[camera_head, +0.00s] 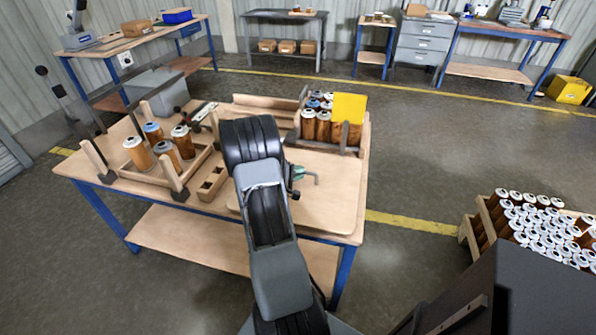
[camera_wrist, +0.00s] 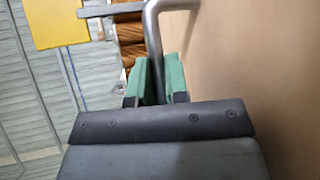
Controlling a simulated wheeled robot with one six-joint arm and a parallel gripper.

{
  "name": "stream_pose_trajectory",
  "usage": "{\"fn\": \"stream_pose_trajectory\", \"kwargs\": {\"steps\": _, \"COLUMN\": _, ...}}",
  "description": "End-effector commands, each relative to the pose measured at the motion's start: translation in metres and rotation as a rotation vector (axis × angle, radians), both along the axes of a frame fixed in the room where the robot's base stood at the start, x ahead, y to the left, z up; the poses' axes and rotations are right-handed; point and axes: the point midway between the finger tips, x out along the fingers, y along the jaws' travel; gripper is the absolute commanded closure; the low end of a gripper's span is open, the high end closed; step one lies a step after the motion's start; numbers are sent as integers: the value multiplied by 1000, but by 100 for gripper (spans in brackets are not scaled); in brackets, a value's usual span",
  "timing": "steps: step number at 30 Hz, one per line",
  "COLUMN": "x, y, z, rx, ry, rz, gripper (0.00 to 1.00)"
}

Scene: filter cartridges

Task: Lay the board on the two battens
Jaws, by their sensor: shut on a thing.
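The board (camera_head: 330,200) is a pale wooden panel with rounded corners at the table's right front, partly hidden by my arm. A bent grey metal handle (camera_head: 312,176) shows at its middle. My gripper (camera_head: 297,176), with green finger pads, is shut on this handle. In the wrist view the handle (camera_wrist: 153,45) passes between the pads (camera_wrist: 158,82), and a broad tan surface (camera_wrist: 250,60), probably the board, fills the right. I cannot tell whether the board touches the table. Pale wooden strips (camera_head: 268,101) lie behind my arm; I cannot tell whether these are the battens.
A crate (camera_head: 320,146) of cartridges with a yellow card (camera_head: 349,108) stands just behind the board. A posted wooden tray (camera_head: 150,177) with several cartridges and a small holed block (camera_head: 212,184) are at left. A cartridge pallet (camera_head: 466,236) stands at right. Floor lies between.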

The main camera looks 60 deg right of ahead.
Motion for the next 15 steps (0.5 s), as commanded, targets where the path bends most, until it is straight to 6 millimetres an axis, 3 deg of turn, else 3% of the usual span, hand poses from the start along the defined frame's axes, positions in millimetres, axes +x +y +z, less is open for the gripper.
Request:
{"fn": "stream_pose_trajectory", "kwargs": {"steps": 2, "x": 0, "y": -1, "z": 0, "rx": -4, "ry": -1, "rz": 0, "gripper": 100}}
{"fn": "stream_pose_trajectory", "kwargs": {"steps": 3, "x": 0, "y": -1, "z": 0, "rx": -4, "ry": -1, "rz": 0, "gripper": 83}}
{"fn": "stream_pose_trajectory", "kwargs": {"steps": 9, "x": 0, "y": 0, "z": -1, "rx": -2, "ry": 0, "rz": 0, "gripper": 64}}
{"fn": "stream_pose_trajectory", "kwargs": {"steps": 12, "x": 0, "y": 0, "z": -1, "rx": -1, "ry": -1, "rz": 0, "gripper": 56}}
{"fn": "stream_pose_trajectory", "kwargs": {"steps": 15, "x": 0, "y": 0, "z": -1, "rx": -1, "ry": -1, "rz": 0, "gripper": 56}}
